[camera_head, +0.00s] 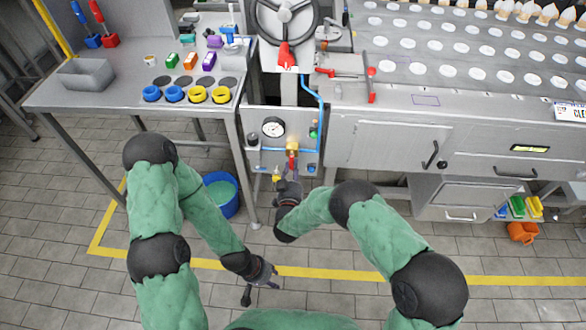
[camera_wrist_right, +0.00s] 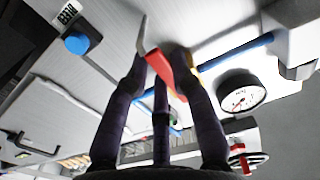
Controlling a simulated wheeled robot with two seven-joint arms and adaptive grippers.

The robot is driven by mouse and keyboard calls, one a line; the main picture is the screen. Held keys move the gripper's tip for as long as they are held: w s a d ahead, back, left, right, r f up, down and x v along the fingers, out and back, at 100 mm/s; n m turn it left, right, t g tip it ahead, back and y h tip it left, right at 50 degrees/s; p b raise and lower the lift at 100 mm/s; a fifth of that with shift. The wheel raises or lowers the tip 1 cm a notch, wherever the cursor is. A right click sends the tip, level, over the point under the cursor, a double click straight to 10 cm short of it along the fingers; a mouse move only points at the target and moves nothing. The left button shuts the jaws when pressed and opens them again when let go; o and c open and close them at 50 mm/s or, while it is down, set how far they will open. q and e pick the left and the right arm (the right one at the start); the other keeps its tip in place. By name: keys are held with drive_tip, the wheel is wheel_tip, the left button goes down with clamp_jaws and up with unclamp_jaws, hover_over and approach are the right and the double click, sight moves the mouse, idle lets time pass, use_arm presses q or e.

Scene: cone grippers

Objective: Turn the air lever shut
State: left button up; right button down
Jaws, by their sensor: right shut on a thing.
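The red air lever (camera_head: 292,160) sits on a yellow brass valve (camera_head: 292,147) in the blue air line at the machine's lower front panel. My right gripper (camera_head: 289,174) is at the lever from below. In the right wrist view the red lever (camera_wrist_right: 160,72) lies between the fingers of my right gripper (camera_wrist_right: 161,82), which is shut on it. The lever appears to point downward from the valve in the head view; its exact angle is partly hidden by the gripper. My left gripper (camera_head: 262,287) hangs low over the floor, away from the lever, with its fingers apart and empty.
A round pressure gauge (camera_head: 273,127) is at the upper left of the valve. Blue pipe (camera_head: 321,105) runs up on the right. A blue bucket (camera_head: 222,194) stands on the floor beside the table leg (camera_head: 246,178). The cabinet (camera_head: 385,145) is to the right.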

drive_tip(key=shift+f, duration=0.1)
drive_tip(key=c, duration=1)
unclamp_jaws()
drive_tip(key=shift+c, duration=0.2)
drive_tip(key=s, duration=1.2)
